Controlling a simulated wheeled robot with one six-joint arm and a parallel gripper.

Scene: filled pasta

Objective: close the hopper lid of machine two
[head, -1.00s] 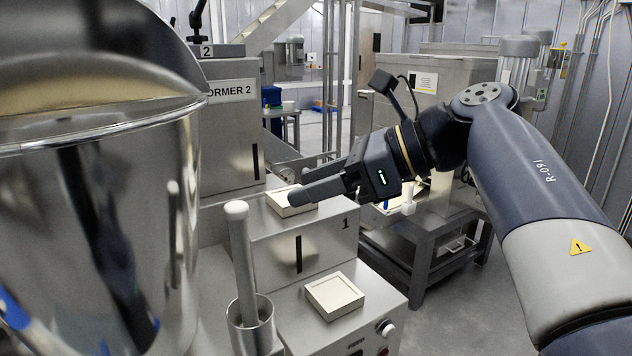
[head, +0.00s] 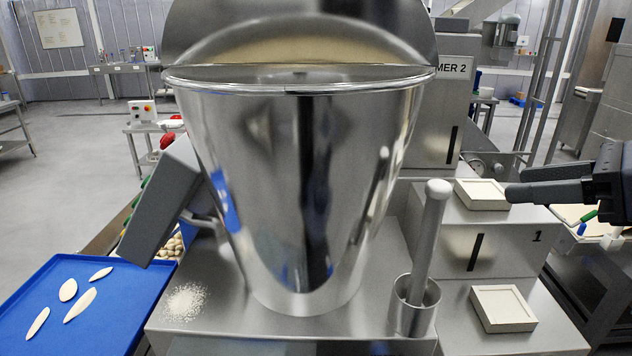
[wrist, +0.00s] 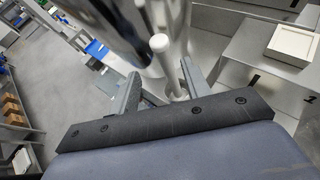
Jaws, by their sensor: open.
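The hopper (head: 300,180) of machine two is a large shiny steel bucket in the middle of the head view, tapering downward.
A pestle-like rod (head: 430,235) stands in a steel cup (head: 414,312) right of the hopper. Two square cream blocks (head: 503,308) (head: 482,195) sit on stepped steel surfaces. A blue tray (head: 95,275) with several pale pieces lies at left. White powder (head: 185,302) lies before the hopper.

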